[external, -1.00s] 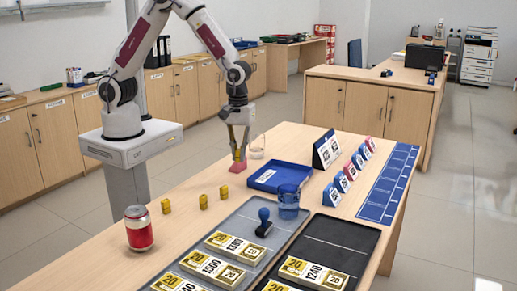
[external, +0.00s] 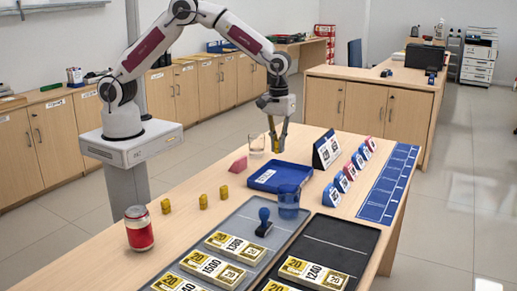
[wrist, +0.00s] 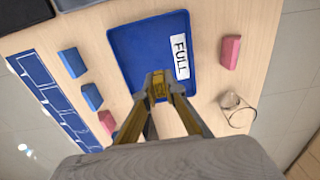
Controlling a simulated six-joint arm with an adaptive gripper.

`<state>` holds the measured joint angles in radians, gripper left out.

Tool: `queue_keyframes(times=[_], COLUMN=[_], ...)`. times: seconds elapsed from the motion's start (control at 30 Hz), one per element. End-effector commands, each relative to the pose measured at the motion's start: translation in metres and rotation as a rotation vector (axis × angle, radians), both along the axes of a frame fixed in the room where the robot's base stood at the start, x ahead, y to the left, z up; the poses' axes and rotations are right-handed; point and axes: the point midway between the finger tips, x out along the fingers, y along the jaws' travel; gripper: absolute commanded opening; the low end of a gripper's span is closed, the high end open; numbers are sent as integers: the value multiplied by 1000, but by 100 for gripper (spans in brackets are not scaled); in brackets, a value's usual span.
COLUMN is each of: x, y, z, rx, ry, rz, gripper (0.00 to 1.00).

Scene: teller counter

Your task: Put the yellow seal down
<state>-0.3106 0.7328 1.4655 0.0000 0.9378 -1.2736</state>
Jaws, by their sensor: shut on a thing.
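My gripper (external: 277,148) is shut on a small yellow seal (wrist: 158,86), held between its fingertips. In the external view it hangs above the far side of the blue tray (external: 262,187). In the wrist view the fingertips and seal appear over the tray (wrist: 128,45), which has a white label reading FULL and looks empty. The seal looks clear of the tray, but the exact height is hard to tell. Several other small yellow blocks (external: 203,202) stand on the table left of the tray.
A pink block (external: 238,164) and a clear glass (external: 256,145) are close to the tray. A desk sign (external: 326,151), a row of red and blue cards (external: 358,162), a blue cup (external: 288,201), a stamp (external: 264,222) and a can (external: 138,229) stand around.

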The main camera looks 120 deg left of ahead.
Motion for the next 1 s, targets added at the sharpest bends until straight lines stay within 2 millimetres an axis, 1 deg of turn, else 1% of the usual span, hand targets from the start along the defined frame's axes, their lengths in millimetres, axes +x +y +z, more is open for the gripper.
queue_keyframes(times=[0.4, 0.53, 0.67, 0.9, 1.0], x=[-2, -2, -2, -3, -2], y=[-1, -1, -1, -1, -1], z=[-1, -6, -19, -51, -60], rx=[-2, -2, -3, -2, -3], ry=[6, 7, 8, 8, 8], rz=[-14, -14, -13, -13, -13], gripper=[1, 1, 1, 1, 1])
